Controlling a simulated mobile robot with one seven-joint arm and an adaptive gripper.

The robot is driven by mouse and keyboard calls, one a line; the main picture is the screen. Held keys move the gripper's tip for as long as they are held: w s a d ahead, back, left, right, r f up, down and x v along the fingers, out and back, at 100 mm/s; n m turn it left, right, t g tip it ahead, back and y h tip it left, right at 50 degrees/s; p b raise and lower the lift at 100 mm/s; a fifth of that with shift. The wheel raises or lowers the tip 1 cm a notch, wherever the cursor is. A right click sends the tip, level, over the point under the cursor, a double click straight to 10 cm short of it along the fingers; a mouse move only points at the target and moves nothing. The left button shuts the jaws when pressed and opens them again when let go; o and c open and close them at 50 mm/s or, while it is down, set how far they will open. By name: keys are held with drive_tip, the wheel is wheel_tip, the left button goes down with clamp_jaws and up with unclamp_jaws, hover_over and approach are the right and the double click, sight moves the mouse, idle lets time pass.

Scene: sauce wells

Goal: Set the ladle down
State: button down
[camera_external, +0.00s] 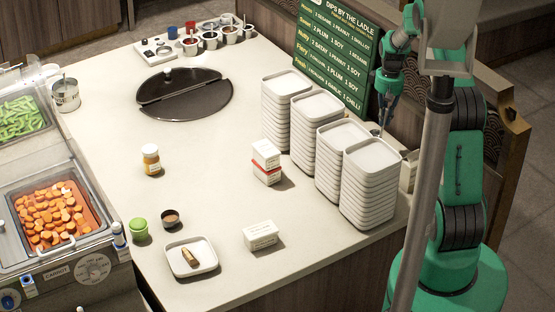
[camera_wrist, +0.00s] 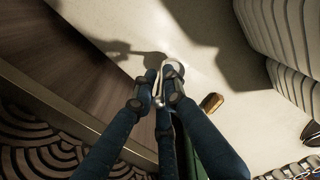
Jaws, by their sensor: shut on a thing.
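My gripper (camera_external: 382,122) is at the counter's right edge, behind the stacks of plates and beside the green menu board. In the wrist view, my gripper (camera_wrist: 167,92) has its dark blue fingers shut on a shiny curved metal piece, which I take to be the ladle (camera_wrist: 174,68). The fingertips hide part of it. Its shadow falls on the pale counter (camera_wrist: 205,25) nearby. I cannot tell whether the ladle touches the counter. In the external view the plates and fingers hide most of this area.
Tall stacks of white square plates (camera_external: 371,175) stand close to my gripper, and the menu board (camera_external: 335,55) is behind. A round black lid (camera_external: 185,95), small cups (camera_external: 208,39) and a plate with a brown piece (camera_external: 191,272) are farther off.

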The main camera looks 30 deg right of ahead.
drive_tip(key=shift+f, duration=0.1)
idle(0.3)
drive_tip(key=shift+w+f, duration=0.1)
drive_tip(key=shift+f, duration=1.6)
drive_tip(key=c, duration=1.8)
unclamp_jaws()
drive_tip(key=shift+f, duration=0.1)
wheel_tip(320, 180, up, 12)
drive_tip(key=shift+d+r+p, duration=0.1)
drive_tip(key=shift+r+p, duration=0.05)
drive_tip(key=shift+p, duration=0.2)
